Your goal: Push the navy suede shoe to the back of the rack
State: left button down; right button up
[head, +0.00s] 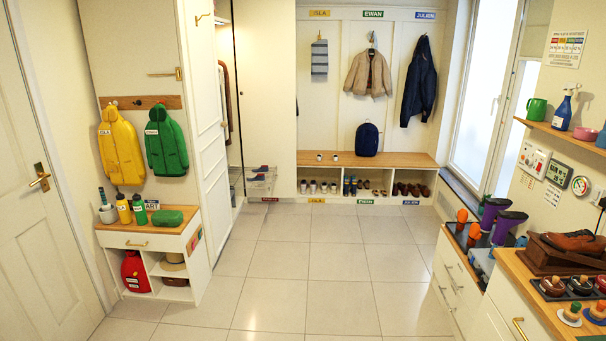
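The shoe rack is the row of open cubbies under the wooden-topped bench (283,157) at the far wall. In its middle compartment, at the left side, stands dark blue footwear (350,186). It is too small to tell whether this is the navy suede shoe or how far in it sits. Small tan and green shoes (375,190) are to its right. The left compartment holds several small pale and dark shoes (313,187). The right compartment holds several brown shoes (410,190). Neither of my grippers is in view.
A wide tiled floor (285,264) lies clear up to the bench. A low cabinet (145,239) stands at the left. Drawer units with a wooden top (524,281) line the right side. A navy backpack (367,139) sits on the bench.

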aim_at(264, 169)
jog(key=i, duration=3.35)
jog(key=i+l, duration=0.1)
jog(key=i, duration=1.55)
jog(key=i+u, duration=0.1)
jog(key=i, duration=1.6)
